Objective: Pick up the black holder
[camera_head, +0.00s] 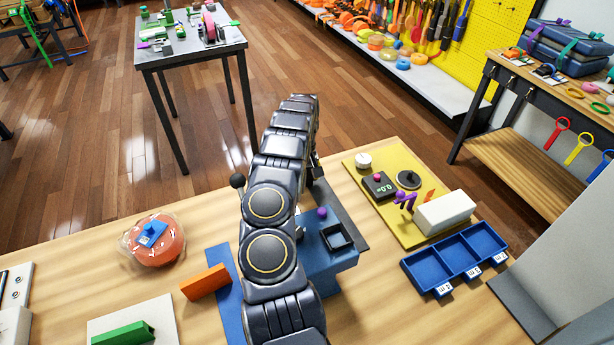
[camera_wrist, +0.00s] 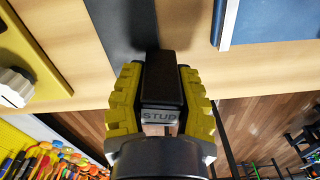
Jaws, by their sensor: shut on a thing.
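The black holder (camera_wrist: 160,72) is a dark block with a pale label reading STUD, seen in the wrist view. My gripper (camera_wrist: 160,95) has yellow ridged fingers shut on its two sides. The holder overlaps a dark grey strip (camera_wrist: 122,25) in this view. I cannot tell whether it touches the strip or is lifted off it. In the head view my arm hides the holder and most of the gripper. The dark grey strip there (camera_head: 345,215) runs just right of my arm.
A blue block with a square black recess (camera_head: 337,236) stands close right of my arm. Farther right are a yellow board (camera_head: 412,232) with several parts and a blue three-compartment tray (camera_head: 455,258). An orange block (camera_head: 205,282) and wrapped orange roll (camera_head: 156,243) lie left.

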